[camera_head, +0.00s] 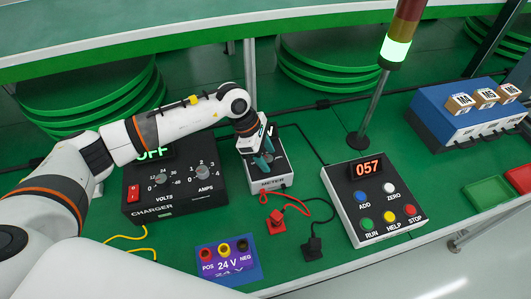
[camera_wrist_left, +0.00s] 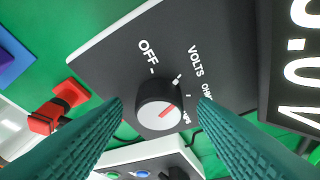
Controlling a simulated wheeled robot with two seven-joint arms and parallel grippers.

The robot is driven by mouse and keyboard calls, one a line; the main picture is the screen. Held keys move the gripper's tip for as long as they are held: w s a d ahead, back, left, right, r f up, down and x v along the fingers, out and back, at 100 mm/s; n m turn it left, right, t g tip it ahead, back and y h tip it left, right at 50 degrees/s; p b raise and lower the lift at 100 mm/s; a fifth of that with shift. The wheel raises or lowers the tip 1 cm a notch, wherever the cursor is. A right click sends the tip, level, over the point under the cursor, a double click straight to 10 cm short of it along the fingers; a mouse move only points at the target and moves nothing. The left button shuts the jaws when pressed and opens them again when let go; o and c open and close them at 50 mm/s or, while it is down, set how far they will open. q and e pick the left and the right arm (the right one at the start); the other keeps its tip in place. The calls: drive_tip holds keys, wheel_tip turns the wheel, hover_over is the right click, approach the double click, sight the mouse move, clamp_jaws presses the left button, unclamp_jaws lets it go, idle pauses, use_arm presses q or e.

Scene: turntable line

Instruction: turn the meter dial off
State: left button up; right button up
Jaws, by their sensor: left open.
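The meter (camera_head: 270,181) is a dark-faced box with a white body on the green table in the head view. Its round black dial (camera_wrist_left: 148,94) shows in the left wrist view. The dial's red pointer line aims up and right, away from the OFF label (camera_wrist_left: 148,51) and roughly toward the OHMS side; the exact mark is hard to tell. My left gripper (camera_head: 264,163) is over the meter. Its teal fingers (camera_wrist_left: 161,104) are open, one on each side of the dial in the wrist view, with gaps visible. The gripper hides part of the meter in the head view. My right gripper is out of view.
The charger (camera_head: 183,205) stands left of the meter. Red (camera_head: 276,222) and black (camera_head: 312,248) plugs on leads lie in front. A 24 V block (camera_head: 228,262) is at the front, a button panel (camera_head: 348,196) at right, and a signal tower pole (camera_head: 371,110) behind it.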

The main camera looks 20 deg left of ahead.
use_arm(q)
drive_tip(key=c, duration=1)
drive_tip(key=shift+o, duration=0.2)
drive_tip(key=shift+n, duration=0.3)
drive_tip(key=shift+n+b, duration=0.3)
drive_tip(key=shift+s+n+t+b, duration=0.1)
drive_tip(key=shift+n+t+b, duration=0.5)
drive_tip(key=shift+n, duration=0.6)
drive_tip(key=n+t+y+b, duration=0.1)
drive_tip(key=n, duration=0.1)
drive_tip(key=n+b, duration=0.1)
drive_tip(key=n, duration=0.2)
drive_tip(key=shift+s+d+t+y, duration=0.1)
drive_tip(key=shift+t+y, duration=0.3)
drive_tip(key=shift+n+b, duration=0.5)
drive_tip(key=shift+n, duration=0.1)
drive_tip(key=shift+r, duration=0.1)
